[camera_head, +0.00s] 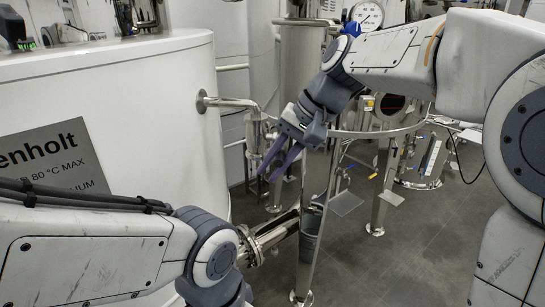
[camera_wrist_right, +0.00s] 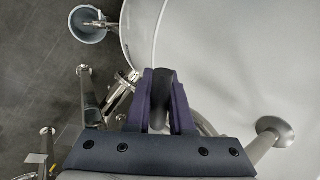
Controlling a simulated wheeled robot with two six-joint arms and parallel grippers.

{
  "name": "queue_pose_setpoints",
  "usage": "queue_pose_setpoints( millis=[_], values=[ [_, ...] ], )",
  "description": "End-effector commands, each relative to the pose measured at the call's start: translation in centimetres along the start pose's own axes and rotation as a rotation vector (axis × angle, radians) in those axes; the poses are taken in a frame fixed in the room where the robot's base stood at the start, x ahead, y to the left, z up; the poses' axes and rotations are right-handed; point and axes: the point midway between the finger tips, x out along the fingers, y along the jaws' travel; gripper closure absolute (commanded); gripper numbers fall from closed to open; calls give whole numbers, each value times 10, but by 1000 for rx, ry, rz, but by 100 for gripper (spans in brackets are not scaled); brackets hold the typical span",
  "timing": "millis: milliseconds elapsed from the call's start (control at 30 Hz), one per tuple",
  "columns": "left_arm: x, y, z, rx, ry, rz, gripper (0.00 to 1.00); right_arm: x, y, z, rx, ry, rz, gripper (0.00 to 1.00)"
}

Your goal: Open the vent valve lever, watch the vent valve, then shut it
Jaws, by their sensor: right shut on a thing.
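My right gripper (camera_head: 270,174) reaches down and left in front of the steel pipework beside the big white tank. In the right wrist view its two purple fingers (camera_wrist_right: 162,95) are closed on a dark grey lever (camera_wrist_right: 161,80), which shows between them. In the head view the gripper hides the lever. A steel valve body (camera_head: 254,132) hangs at the end of a short pipe from the tank, just left of the gripper. How far the lever is turned cannot be told. My left arm enters at lower left; its gripper is outside the picture.
The white tank (camera_head: 150,110) fills the left. A steel column (camera_head: 302,60) and legs stand close behind the right gripper. A slanted steel pipe (camera_head: 275,232) and a grey bucket (camera_head: 310,232) are below. Dark floor (camera_head: 400,255) is open at lower right.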

Motion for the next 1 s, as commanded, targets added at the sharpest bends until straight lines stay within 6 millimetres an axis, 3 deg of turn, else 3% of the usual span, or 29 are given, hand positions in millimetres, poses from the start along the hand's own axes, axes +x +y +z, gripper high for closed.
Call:
queue_pose_setpoints(
  millis=[467,500,567,867,1000],
  values=[
    [-1,0,0,0,0,0,49,-3,-1,4,6,-5,-4,100],
    [-1,0,0,0,0,0,49,-3,-1,4,6,-5,-4,68],
    [-1,0,0,0,0,0,49,-3,-1,4,7,-5,-4,49],
    [0,0,0,0,0,0,49,-2,1,5,8,-9,-1,49],
    [3,0,0,0,0,0,49,-12,1,4,8,-6,-2,49]
  ],
)
